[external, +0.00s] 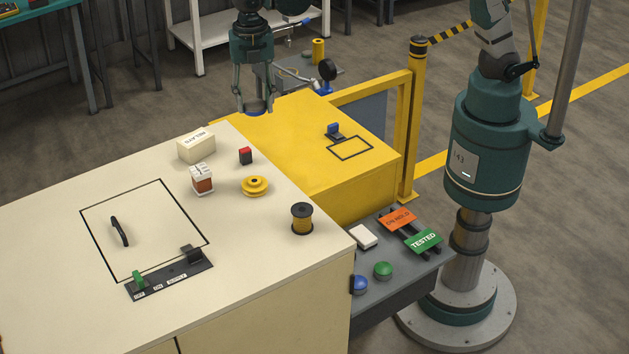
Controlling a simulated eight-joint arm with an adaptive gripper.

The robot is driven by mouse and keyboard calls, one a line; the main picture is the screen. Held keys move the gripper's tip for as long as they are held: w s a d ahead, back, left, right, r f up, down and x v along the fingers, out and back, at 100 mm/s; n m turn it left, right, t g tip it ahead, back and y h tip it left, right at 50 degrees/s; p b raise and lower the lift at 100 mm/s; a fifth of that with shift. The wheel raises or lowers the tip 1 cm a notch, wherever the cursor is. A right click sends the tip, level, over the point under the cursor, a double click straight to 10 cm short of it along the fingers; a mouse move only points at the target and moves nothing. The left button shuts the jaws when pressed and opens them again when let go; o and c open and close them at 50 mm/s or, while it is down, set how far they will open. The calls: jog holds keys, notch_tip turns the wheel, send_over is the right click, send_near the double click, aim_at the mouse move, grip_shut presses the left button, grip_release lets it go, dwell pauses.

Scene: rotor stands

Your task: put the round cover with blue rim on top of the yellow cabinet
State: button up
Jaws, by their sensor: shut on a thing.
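My gripper (256,104) points down at the upper middle of the external view, shut on the round cover with blue rim (258,107). The cover is small here and partly hidden by the fingers; its blue edge shows between the fingertips. The yellow cabinet (290,150) stands in the middle, beside the cream bench. The gripper and cover appear over the cabinet's far left edge. I cannot tell whether the cover touches the cabinet top.
The cream bench (270,280) holds a box (196,147), a yellow pulley (255,185) and a spool (302,218). A yellow rail (372,91) edges the cabinet's far right side.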

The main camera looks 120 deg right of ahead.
jog(key=s+d+b, duration=0.1)
jog(key=s+d, duration=0.2)
jog(key=s, duration=0.4)
jog(key=s+d+b, duration=0.1)
jog(key=s+d, duration=0.3)
jog(key=s, duration=0.2)
jog(key=b, duration=0.1)
send_over(314, 150)
notch_tip(314, 150, down, 18)
jog(key=shift+s+f+n, duration=0.1)
jog(key=shift+f+n, duration=0.1)
jog(key=shift+n, duration=0.2)
jog(key=shift+f, duration=0.1)
jog(key=shift+f+b, duration=0.4)
jog(key=shift+f, duration=2.4)
jog(key=shift+f, duration=2.1)
jog(key=shift+f+b, duration=0.15)
jog(key=shift+b, duration=0.3)
